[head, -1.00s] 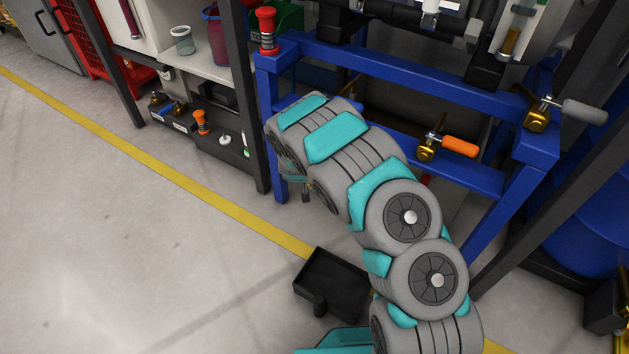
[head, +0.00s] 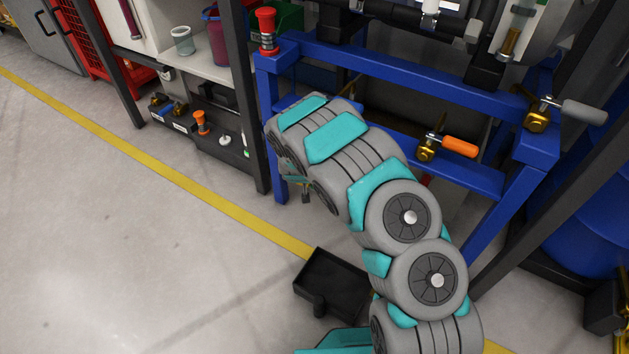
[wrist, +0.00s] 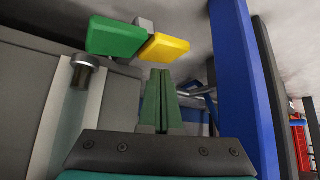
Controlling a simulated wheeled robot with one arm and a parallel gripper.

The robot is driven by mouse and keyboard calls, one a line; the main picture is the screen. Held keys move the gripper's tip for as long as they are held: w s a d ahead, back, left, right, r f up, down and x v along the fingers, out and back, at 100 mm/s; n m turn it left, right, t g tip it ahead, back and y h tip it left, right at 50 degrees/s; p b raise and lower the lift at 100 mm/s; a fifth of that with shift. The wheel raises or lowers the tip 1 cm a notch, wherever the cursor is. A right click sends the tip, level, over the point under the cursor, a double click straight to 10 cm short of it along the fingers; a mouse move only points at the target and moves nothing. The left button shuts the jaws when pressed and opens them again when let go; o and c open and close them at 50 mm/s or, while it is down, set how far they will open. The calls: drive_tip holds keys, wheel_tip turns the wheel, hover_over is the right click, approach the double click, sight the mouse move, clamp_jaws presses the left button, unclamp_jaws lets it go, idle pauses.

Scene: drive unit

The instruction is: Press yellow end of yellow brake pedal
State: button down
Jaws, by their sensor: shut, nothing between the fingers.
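The yellow pedal end (wrist: 165,47) shows in the wrist view, above and just beyond my fingertips. A green pedal end (wrist: 115,37) sits to its left, with a grey piece between them. My gripper (wrist: 160,70) is shut and empty, its two green fingers together and pointing towards the yellow end. The fingertips look close below the yellow end; I cannot tell whether they touch it. In the head view my arm covers the pedals, and the gripper's fingers cannot be made out.
A blue frame (head: 420,75) stands around the work area; its blue post (wrist: 243,80) is close on the right in the wrist view. An orange-handled lever (head: 459,146) and a grey-handled lever (head: 583,111) stick out. A black tray (head: 330,284) lies on the floor.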

drive_tip(key=shift+r+p, duration=0.5)
drive_tip(key=shift+r, duration=1.55)
